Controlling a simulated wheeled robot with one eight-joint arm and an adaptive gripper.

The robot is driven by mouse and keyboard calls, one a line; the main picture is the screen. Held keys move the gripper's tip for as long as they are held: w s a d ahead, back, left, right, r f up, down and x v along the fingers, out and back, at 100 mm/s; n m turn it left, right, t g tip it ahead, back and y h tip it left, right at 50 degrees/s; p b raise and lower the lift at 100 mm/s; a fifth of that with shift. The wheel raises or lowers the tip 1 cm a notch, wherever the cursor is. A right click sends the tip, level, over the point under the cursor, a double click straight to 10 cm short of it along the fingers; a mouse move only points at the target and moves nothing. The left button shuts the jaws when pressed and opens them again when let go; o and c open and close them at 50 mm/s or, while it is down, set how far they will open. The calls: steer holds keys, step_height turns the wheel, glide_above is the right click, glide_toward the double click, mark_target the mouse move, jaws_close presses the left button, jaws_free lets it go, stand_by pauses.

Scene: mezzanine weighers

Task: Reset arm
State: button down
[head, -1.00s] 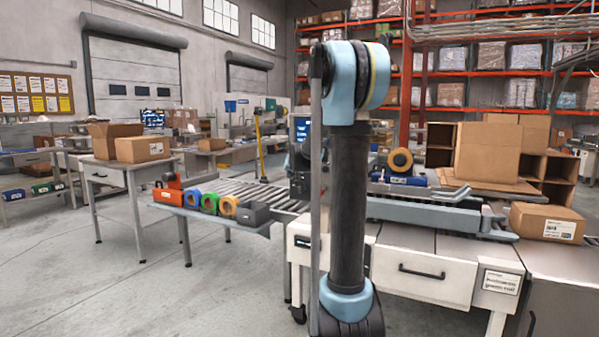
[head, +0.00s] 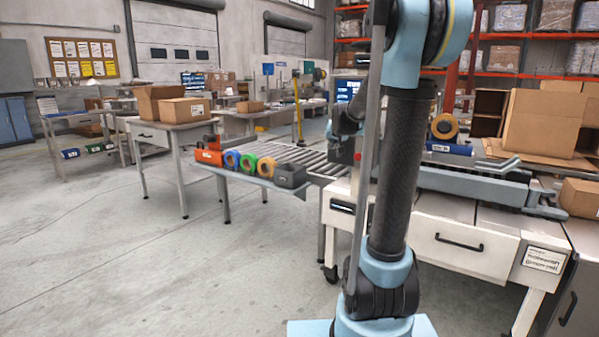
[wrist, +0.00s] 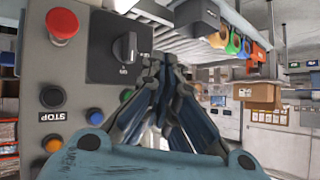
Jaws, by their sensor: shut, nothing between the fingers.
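My gripper (wrist: 157,75) is shut and empty in the wrist view, its fingers drawn together. A grey control panel (wrist: 75,75) fills the left of that view, with a red mushroom button (wrist: 62,26), a black rotary switch (wrist: 125,48) and several small coloured buttons. My gripper overlaps the panel's right side in the picture; I cannot tell whether it touches. In the head view my arm (head: 402,165) stands upright in front of the workbench (head: 455,245), and its far part reaches beyond it. The fingertips are hidden there.
A roller conveyor (head: 305,158) runs left of the bench. A side shelf (head: 235,176) holds an orange bin, tape rolls and a dark grey bin (head: 290,175). Cardboard boxes (head: 185,110) stand on a table behind it. Open concrete floor (head: 120,250) lies to the left.

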steer(key=s+f+g, duration=0.3)
steer(key=s+f, duration=0.4)
steer(key=s, duration=0.9)
steer(key=s+f+n+g, duration=0.1)
steer(key=s+f+g, duration=0.2)
steer(key=s+f, duration=0.4)
steer(key=s+f+n+g, duration=0.1)
steer(key=s+f, duration=0.6)
steer(key=s, duration=1.7)
steer(key=shift+s+d+g, duration=0.35)
steer(key=shift+d+g, duration=0.1)
steer(key=shift+g, duration=0.45)
steer(key=shift+d+f, duration=0.1)
